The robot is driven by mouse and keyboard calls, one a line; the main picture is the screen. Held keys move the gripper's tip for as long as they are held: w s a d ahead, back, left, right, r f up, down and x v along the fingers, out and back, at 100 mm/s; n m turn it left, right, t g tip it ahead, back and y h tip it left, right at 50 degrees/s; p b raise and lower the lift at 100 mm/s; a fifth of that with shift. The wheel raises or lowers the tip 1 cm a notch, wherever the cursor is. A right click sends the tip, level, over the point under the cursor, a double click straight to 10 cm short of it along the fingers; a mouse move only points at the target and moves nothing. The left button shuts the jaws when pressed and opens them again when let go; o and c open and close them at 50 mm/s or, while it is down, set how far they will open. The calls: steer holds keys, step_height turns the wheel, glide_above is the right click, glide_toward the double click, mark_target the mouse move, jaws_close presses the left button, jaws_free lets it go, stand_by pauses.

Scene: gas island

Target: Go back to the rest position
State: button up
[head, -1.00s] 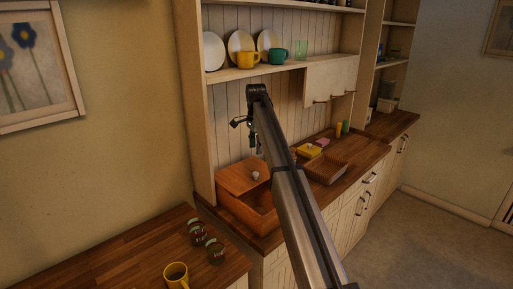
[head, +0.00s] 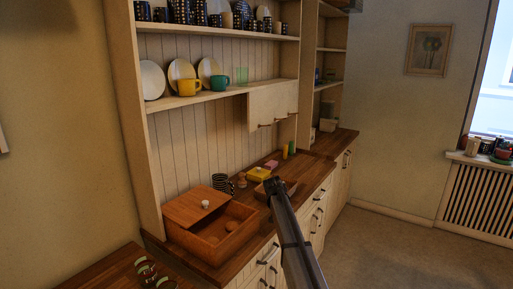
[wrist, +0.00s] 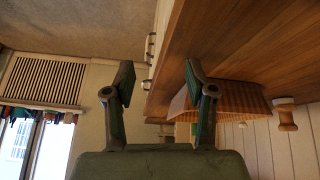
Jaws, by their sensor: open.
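My gripper (wrist: 158,78) is open in the wrist view, its two fingers apart with nothing between them. In the head view my arm reaches up from the bottom edge and ends in front of the counter. The gripper itself cannot be made out there.
A wooden box (head: 222,250) with its lid (head: 190,206) slid aside stands on the counter (head: 308,177). A patterned mug (head: 219,183) and a yellow block-like item (head: 258,174) are behind. A shelf (head: 185,101) holds plates and cups. Open floor (head: 385,245) lies right.

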steer(key=s+d+f+n, duration=0.1)
steer(key=s+d+f, duration=0.1)
steer(key=d+f, duration=0.3)
steer(key=s+d+f+n+g, duration=0.15)
steer(key=s+f+g, duration=0.35)
steer(key=s+f, duration=2.55)
steer(key=s+a+f+n+g+y, duration=0.1)
steer(key=s+f+g, duration=0.1)
steer(key=s, duration=2.1)
steer(key=s+a+f+n+g+y, duration=0.1)
steer(key=s+f+g, duration=0.2)
steer(key=s, duration=2.1)
steer(key=shift+g+y+p, duration=0.4)
steer(key=shift+g, duration=0.6)
